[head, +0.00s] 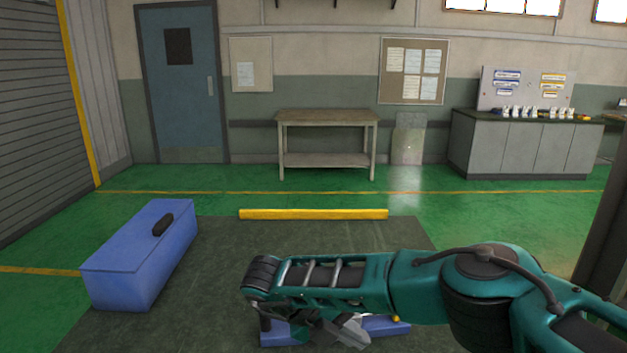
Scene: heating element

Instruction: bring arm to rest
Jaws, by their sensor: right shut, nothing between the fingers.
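My right arm, teal and dark grey, comes in from the right in the head view and reaches left across the lower part of the picture. My right gripper (347,332) is at the bottom middle, below the arm's forward end. It is shut with nothing held, and the arm partly covers it. My left gripper does not show.
A blue surface (388,326) shows behind the right gripper, mostly hidden. A blue box (135,262) with a black handle stands on the dark mat's left side. A yellow bar (313,214) lies at the mat's far edge. A bench (325,117) and counter (525,148) line the wall.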

